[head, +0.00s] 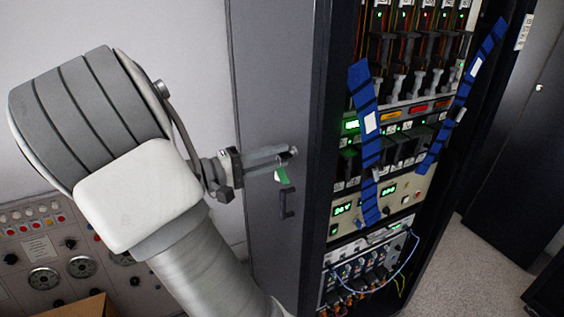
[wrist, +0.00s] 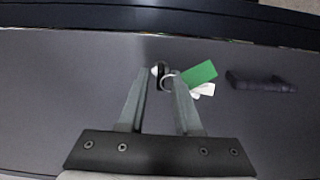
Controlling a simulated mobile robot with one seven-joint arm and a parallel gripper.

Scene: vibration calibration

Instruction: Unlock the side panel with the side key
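The side panel (head: 265,75) is the grey side of a tall cabinet in the head view; it fills most of the wrist view (wrist: 60,90). The side key (wrist: 162,70) is at the panel's lock, with a ring and a green tag (wrist: 200,74) and a white tag hanging from it. The green tag also shows in the head view (head: 282,175). My gripper (head: 288,154) reaches the panel at the key. In the wrist view its two fingers (wrist: 160,85) stand apart on either side of the key, with a gap between them. How deep the key sits is hidden.
A dark handle (head: 287,202) is on the panel below the key; it also shows in the wrist view (wrist: 260,83). The cabinet's open front holds lit electronics (head: 395,145) with blue straps (head: 366,110). A control console (head: 50,250) stands at the lower left.

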